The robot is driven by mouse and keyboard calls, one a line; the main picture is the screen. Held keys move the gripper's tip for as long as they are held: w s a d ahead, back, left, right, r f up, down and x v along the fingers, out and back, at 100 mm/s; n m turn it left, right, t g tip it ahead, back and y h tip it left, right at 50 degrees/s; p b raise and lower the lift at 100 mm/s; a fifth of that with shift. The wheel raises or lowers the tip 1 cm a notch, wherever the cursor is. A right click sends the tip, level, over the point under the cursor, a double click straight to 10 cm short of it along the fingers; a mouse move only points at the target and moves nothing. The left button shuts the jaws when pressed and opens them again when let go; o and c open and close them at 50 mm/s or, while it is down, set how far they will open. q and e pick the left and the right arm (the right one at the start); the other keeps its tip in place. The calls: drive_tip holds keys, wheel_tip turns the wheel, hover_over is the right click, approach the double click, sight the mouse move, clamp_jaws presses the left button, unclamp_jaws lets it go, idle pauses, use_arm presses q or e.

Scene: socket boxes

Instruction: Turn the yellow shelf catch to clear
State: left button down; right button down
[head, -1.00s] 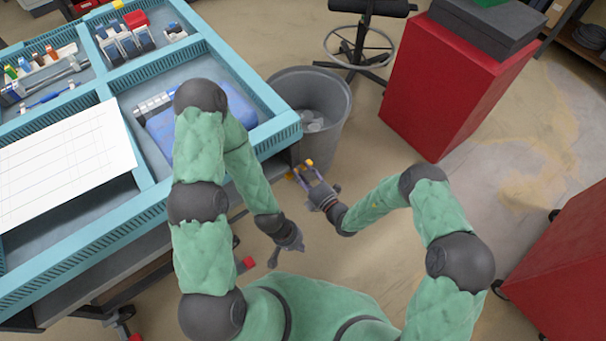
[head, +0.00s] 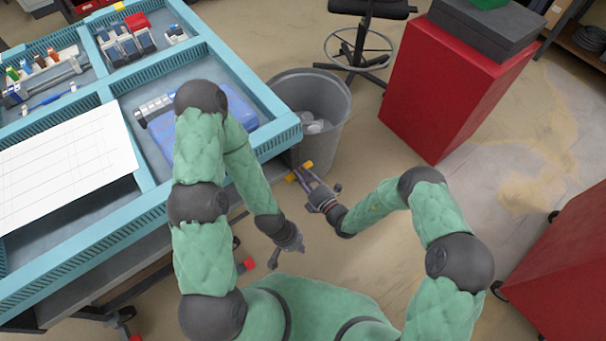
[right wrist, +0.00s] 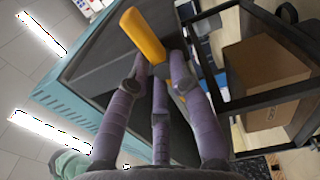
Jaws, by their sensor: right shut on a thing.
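The yellow shelf catch (head: 307,165) is at the near right corner of the blue-topped workbench, below the top. In the right wrist view it is a yellow bar (right wrist: 143,36), tilted, beside a dark grey panel. My right gripper (head: 299,172) is at the catch. In the right wrist view its purple-grey fingers (right wrist: 158,73) are shut on the lower part of the bar, which is partly hidden between them. My left gripper (head: 281,258) hangs low beside the bench, away from the catch and small in view, so its jaws cannot be made out.
The blue workbench (head: 278,143) holds trays of tools, a blue case (head: 232,138) and a white sheet (head: 65,155). A grey bin (head: 322,135) stands just behind the catch. A red cabinet (head: 440,90) is further right. Open floor lies right of my right gripper.

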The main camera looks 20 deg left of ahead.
drive_tip(key=n+p, duration=0.1)
drive_tip(key=n, duration=0.2)
drive_tip(key=n+p, duration=0.1)
drive_tip(key=n, duration=0.5)
drive_tip(key=n+p, duration=0.2)
drive_tip(key=n, duration=0.5)
drive_tip(key=shift+s+a+f+p, duration=0.1)
drive_tip(key=shift+s+f+p, duration=0.1)
drive_tip(key=shift+p, duration=0.1)
drive_tip(key=shift+n, duration=0.4)
drive_tip(key=c, duration=1.1)
unclamp_jaws()
